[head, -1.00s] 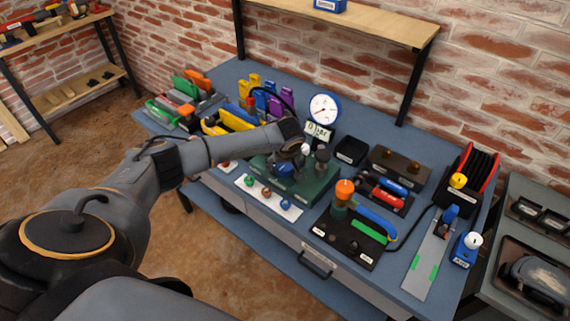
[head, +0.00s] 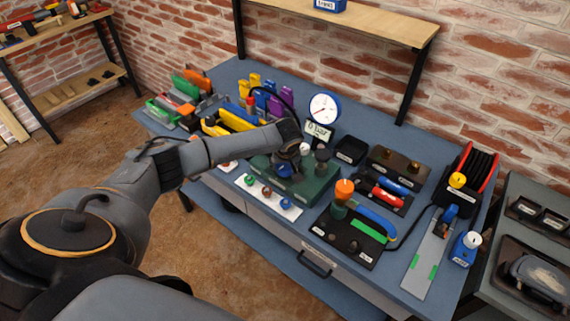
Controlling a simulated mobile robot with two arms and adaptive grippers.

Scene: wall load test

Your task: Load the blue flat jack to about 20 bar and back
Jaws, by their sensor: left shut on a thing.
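The blue-rimmed pressure gauge (head: 324,108) stands at the back of the bench, and the display (head: 318,131) under it seems to read 0 bar. In front of it sits a green block (head: 315,184) with fittings. My left gripper (head: 287,158) is shut on a part of this block. The held part is mostly hidden by the gripper; a blue piece (head: 284,170) shows just below it. A white plate (head: 268,194) in front carries green, brown and blue knobs. I cannot pick out the blue flat jack for sure. My right gripper is not in view.
A black panel (head: 340,242) with an orange-topped handle stands right of the green block. Coloured tools crowd the left. The wooden shelf (head: 390,23) overhangs the back.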

